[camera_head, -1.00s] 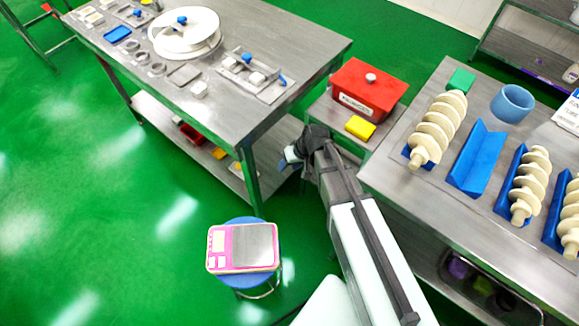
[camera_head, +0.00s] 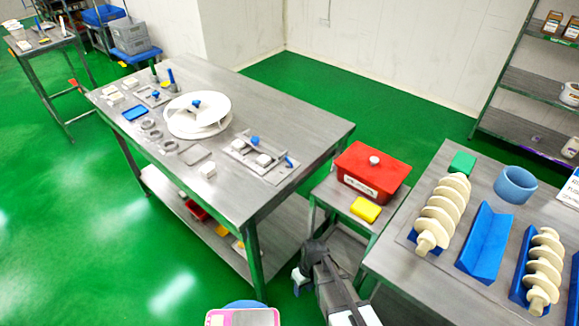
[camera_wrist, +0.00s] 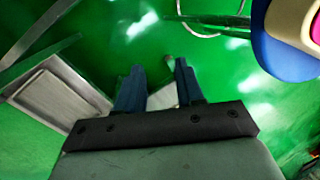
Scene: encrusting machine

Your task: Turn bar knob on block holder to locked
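A metal holder plate (camera_head: 272,176) lies near the right end of the long steel table. It carries white blocks, a round blue knob (camera_head: 255,141) and a blue bar-like piece (camera_head: 289,161) at its right edge. A similar holder with a blue knob (camera_head: 155,94) sits near the table's far left end. I cannot tell which is the block holder or how its bar knob is turned. My gripper (camera_head: 300,282) is low, off the table's right end, near the small stand.
The steel table (camera_head: 300,122) also carries a white round disc assembly (camera_head: 196,116). A red box (camera_head: 371,172) and yellow block (camera_head: 365,209) sit on the small stand. A table with white screws (camera_head: 442,215) stands right. A pink scale (camera_head: 243,317) is at the bottom edge.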

